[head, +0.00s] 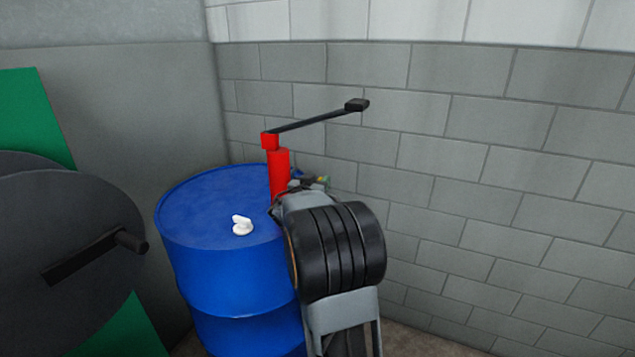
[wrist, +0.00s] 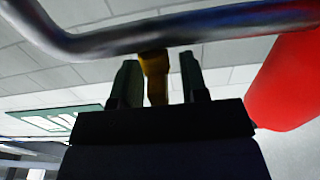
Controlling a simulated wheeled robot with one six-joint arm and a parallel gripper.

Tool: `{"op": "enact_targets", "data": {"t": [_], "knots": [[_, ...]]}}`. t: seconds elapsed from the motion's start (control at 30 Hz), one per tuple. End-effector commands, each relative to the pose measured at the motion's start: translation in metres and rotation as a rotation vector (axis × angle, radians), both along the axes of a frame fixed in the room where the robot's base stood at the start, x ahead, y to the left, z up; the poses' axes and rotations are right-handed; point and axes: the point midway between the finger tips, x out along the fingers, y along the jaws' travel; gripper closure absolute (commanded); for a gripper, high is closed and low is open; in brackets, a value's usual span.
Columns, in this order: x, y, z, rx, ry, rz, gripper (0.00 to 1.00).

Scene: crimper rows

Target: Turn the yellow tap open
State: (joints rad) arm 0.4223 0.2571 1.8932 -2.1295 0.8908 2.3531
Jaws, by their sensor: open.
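The yellow tap (wrist: 154,76) shows in the wrist view, below a dark, shiny metal pipe (wrist: 150,34). My gripper (wrist: 159,60) is open, with one finger on each side of the tap. Gaps show between the tap and both fingers. I cannot tell how deep the tap sits between them. In the head view a small yellowish bit (head: 323,181) shows just past my gripper, beside the red pump (head: 280,172). My arm hides most of the tap there.
The red pump stands on a blue drum (head: 205,245), with a long black handle (head: 318,121) reaching up to the right. A white cap (head: 242,225) lies on the drum top. A dark reel (head: 75,215) stands at left. A grey block wall (head: 480,180) is close behind.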

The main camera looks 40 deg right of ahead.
Motion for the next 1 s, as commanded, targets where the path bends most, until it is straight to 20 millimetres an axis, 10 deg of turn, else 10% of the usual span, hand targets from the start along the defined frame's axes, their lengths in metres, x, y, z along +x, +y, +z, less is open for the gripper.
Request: {"op": "enact_targets", "data": {"t": [0.57,1.0], "knots": [[-0.0002,0.0002,-0.0002,0.001,0.000,0.000,1.00],[0.0005,-0.0021,-0.0098,0.008,-0.002,0.025,1.00]]}}
